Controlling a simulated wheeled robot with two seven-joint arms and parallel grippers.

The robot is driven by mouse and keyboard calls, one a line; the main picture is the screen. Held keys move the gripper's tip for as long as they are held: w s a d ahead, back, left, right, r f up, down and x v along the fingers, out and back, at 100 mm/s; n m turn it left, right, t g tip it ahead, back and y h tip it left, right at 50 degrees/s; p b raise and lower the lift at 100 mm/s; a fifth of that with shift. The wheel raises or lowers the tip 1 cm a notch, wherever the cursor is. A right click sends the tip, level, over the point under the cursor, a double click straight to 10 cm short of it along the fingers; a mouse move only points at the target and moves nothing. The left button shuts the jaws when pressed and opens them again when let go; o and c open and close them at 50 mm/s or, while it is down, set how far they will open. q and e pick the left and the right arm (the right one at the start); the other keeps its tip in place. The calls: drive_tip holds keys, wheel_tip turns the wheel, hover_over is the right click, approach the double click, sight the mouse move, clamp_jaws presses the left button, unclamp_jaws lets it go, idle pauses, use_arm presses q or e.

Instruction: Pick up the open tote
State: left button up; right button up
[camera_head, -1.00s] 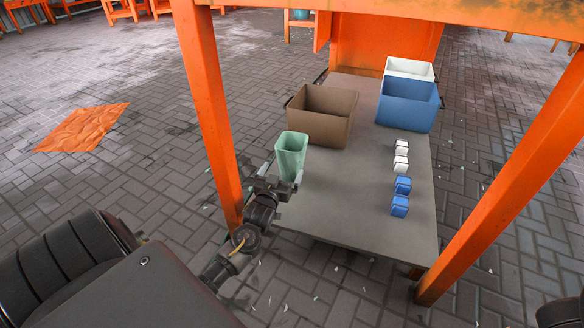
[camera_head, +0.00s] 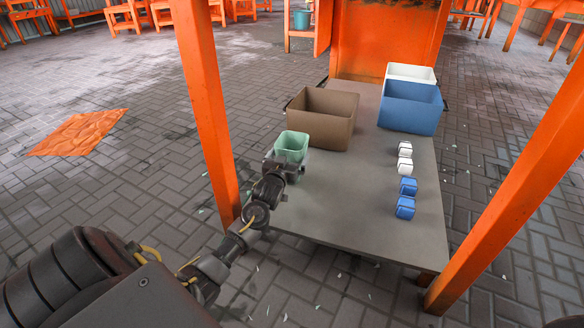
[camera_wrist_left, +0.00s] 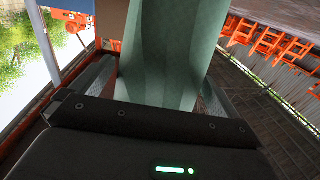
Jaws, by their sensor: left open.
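A green open-topped tote (camera_head: 291,146) stands at the near left edge of the grey table board. My left gripper (camera_head: 284,168) is right at its near side and hides its lower part. In the left wrist view the green tote wall (camera_wrist_left: 170,50) fills the space between the two spread fingers. The jaws are open, one finger on each side of the tote; whether they touch it I cannot tell. My right gripper is not in view.
A brown bin (camera_head: 323,118) stands just behind the green tote. A blue bin (camera_head: 409,108) and a white bin (camera_head: 411,73) are at the back right. Several small white and blue blocks (camera_head: 405,207) line the right side. An orange post (camera_head: 208,110) rises close left of the gripper.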

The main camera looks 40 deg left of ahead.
use_arm(q)
drive_tip(key=shift+b+x, duration=0.55)
drive_tip(key=shift+x, duration=0.4)
drive_tip(key=shift+w, duration=0.15)
drive_tip(key=c, duration=0.8)
drive_tip(key=shift+c, duration=0.7)
drive_tip(key=shift+r, duration=0.15)
